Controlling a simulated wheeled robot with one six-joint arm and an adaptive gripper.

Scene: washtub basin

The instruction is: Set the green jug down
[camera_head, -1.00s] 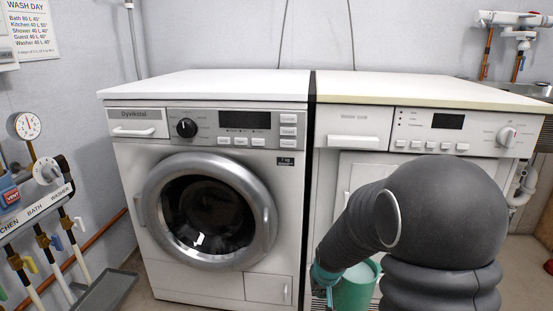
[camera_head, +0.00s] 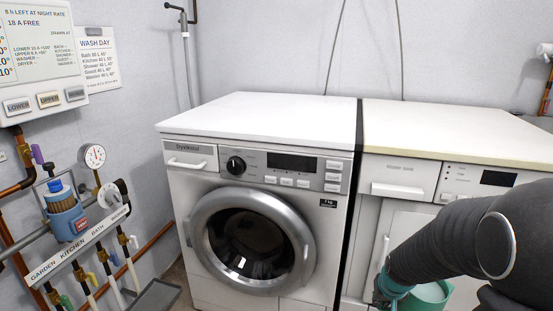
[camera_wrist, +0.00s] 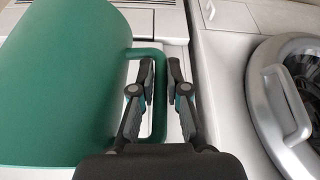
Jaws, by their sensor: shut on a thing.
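The green jug (camera_head: 430,297) is low at the right in the head view, partly cut off by the bottom edge and partly hidden by my arm. Its pale inside shows at the top. In the wrist view the jug (camera_wrist: 62,75) fills the left side, with its handle (camera_wrist: 160,105) toward the middle. My gripper (camera_wrist: 161,72) is shut on the handle, one finger on each side of its upright bar. In the head view my gripper (camera_head: 388,290) is mostly hidden at the jug's left side. The jug is held in front of the right-hand machine.
A front-loading washer (camera_head: 250,225) stands in the middle, with a second white machine (camera_head: 405,185) to its right. Their white tops (camera_head: 265,112) are bare. Pipes, valves and a gauge (camera_head: 93,156) line the left wall, above a grey tray (camera_head: 153,298).

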